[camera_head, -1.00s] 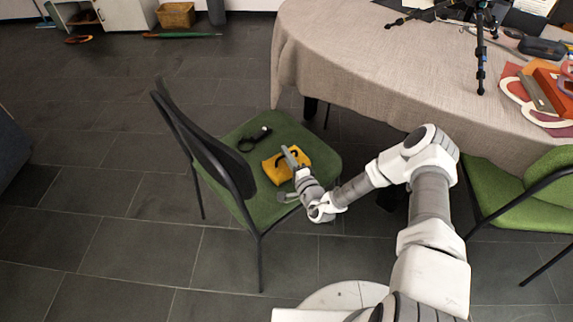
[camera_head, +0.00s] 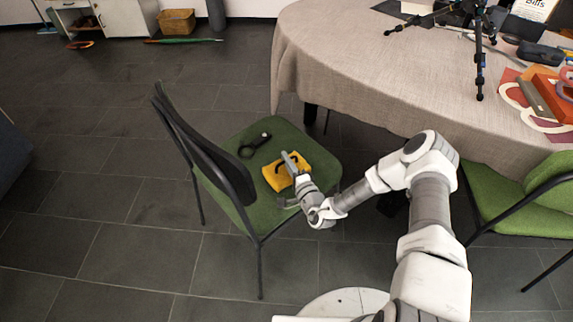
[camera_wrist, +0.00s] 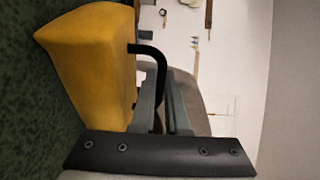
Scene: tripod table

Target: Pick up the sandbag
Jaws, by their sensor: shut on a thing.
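The yellow sandbag (camera_head: 276,174) with a black handle rests on the green seat of the chair (camera_head: 262,210). In the wrist view the sandbag (camera_wrist: 92,65) fills the left side, close against the green seat fabric. Its black handle (camera_wrist: 150,50) bends out from the bag and runs down between my fingers. My gripper (camera_head: 291,167) reaches over the sandbag from the right and is shut on its handle. In the wrist view my gripper (camera_wrist: 168,104) shows side-on; the handle's lower end is hidden by the fingers.
A black, ring-shaped item (camera_head: 254,145) lies on the seat behind the sandbag. The chair's black backrest (camera_head: 215,155) stands to the left. A cloth-covered table (camera_head: 370,80) bearing a tripod (camera_head: 480,60) is behind. Another green chair (camera_head: 510,205) is at right.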

